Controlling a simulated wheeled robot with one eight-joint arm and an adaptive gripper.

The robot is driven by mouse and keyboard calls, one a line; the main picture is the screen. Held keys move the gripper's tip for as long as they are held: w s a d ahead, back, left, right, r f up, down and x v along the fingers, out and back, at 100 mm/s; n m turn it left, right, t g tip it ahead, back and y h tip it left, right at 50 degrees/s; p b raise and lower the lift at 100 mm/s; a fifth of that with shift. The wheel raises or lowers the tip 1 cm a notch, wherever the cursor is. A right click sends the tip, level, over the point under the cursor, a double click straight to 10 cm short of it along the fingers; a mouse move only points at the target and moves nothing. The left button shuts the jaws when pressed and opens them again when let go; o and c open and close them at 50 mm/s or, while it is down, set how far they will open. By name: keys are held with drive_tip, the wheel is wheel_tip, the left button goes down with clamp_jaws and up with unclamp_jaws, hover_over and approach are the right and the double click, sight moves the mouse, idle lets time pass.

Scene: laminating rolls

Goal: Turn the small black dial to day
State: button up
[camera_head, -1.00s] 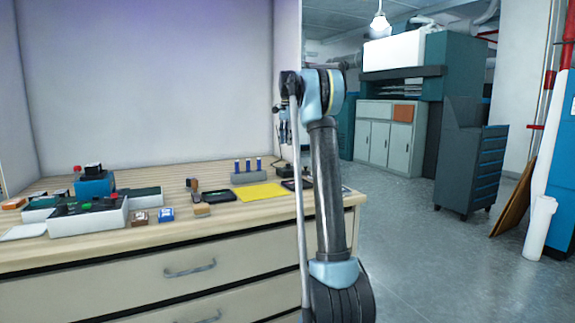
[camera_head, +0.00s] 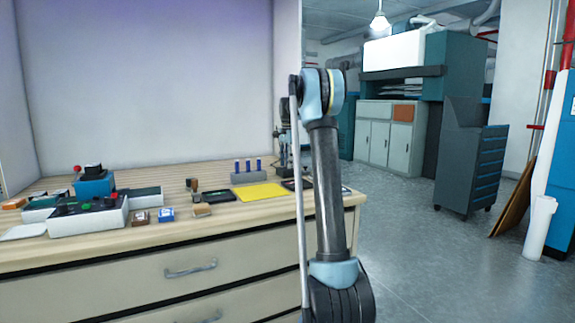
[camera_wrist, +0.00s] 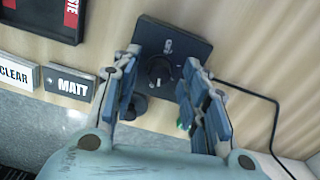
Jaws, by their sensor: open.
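The small black dial (camera_wrist: 160,71) is on a square black plate (camera_wrist: 186,43) in the wrist view. A pale mark shows on the dial's lower side. A small pale symbol is on the plate above it; I cannot read any "day" mark. My gripper (camera_wrist: 161,60) is open over the plate, one finger to the left of the dial and one to the right. I cannot tell whether either finger touches it. In the head view, part of my gripper or wrist (camera_head: 285,118) points down at the bench's back right corner; the dial cannot be made out there.
A black cable (camera_wrist: 262,97) runs from the plate to the right. On the bench (camera_head: 100,243), a yellow sheet (camera_head: 262,191) and a rack (camera_head: 249,177) stand near.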

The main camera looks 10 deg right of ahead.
clamp_jaws()
drive_tip(key=shift+n, duration=0.3)
drive_tip(key=n, duration=0.9)
drive_tip(key=shift+w+n, duration=0.1)
drive_tip(key=shift+n, duration=0.2)
drive_tip(key=n, duration=0.4)
drive_tip(key=shift+n, duration=0.3)
drive_tip(key=n, duration=0.4)
drive_tip(key=shift+n, duration=0.4)
